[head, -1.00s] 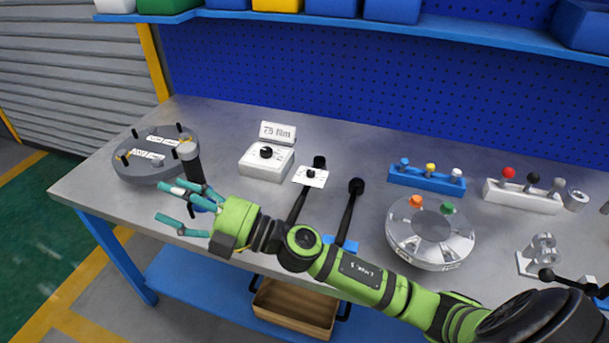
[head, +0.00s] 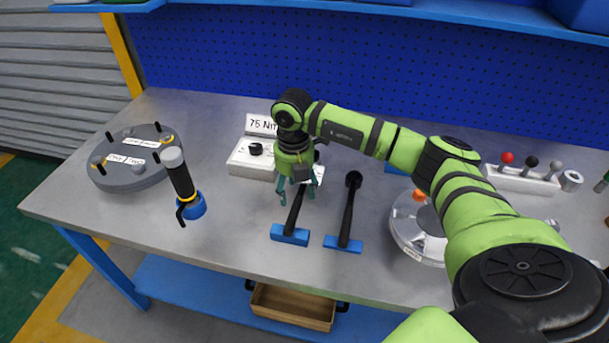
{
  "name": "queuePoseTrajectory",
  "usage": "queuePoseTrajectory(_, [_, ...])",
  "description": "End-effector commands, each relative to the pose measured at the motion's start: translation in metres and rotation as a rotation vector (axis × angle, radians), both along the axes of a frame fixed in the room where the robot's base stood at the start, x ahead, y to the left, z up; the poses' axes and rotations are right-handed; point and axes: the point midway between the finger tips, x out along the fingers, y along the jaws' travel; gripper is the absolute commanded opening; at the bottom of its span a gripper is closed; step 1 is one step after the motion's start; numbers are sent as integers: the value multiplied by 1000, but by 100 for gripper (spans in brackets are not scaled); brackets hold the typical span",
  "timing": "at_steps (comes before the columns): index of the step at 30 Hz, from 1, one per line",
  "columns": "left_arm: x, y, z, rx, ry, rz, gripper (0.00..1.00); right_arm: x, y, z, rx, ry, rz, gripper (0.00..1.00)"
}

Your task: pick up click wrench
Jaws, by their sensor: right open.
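Two long black wrench-like tools lie side by side on the bench, each with its near end at a blue block. I cannot tell for certain which is the click wrench. The left tool (head: 295,214) has its upper part hidden behind my right gripper; the right tool (head: 348,214) shows whole, with a round black head. My right gripper (head: 297,190) points down over the left tool, its teal fingers apart on either side of the shaft. The fingers look empty; whether they touch the tool is unclear. My left gripper is not in view.
A white box with a knob (head: 250,160) and a "75 Nm" sign (head: 260,124) stand behind. A dark cylinder in a blue base (head: 181,178) stands to the left, near a grey round flange (head: 130,165). A clear-topped round housing (head: 408,232) lies to the right.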

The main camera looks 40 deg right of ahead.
Motion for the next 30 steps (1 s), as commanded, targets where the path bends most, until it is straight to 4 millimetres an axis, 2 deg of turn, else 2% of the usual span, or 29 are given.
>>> queuePoseTrajectory(6, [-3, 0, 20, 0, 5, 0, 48, -3, 6, -27, 2, 4, 4, 63])
queuePoseTrajectory(10, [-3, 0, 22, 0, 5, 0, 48, -3, 6, -46, 3, 1, 2, 63])
queuePoseTrajectory(13, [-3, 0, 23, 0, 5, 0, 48, -2, 6, -53, 3, 0, 4, 63])
queuePoseTrajectory(19, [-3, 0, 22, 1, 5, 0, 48, -2, 7, -54, 3, -1, 5, 63])
queuePoseTrajectory(20, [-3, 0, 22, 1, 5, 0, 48, -2, 7, -54, 4, -2, 5, 59])
queuePoseTrajectory(24, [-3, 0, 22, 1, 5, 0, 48, -2, 7, -54, 4, -2, 5, 3])
queuePoseTrajectory(25, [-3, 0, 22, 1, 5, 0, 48, -2, 7, -54, 4, -2, 5, 0])
queuePoseTrajectory(30, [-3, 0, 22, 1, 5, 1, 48, -1, 6, -52, 4, -6, 4, 0])
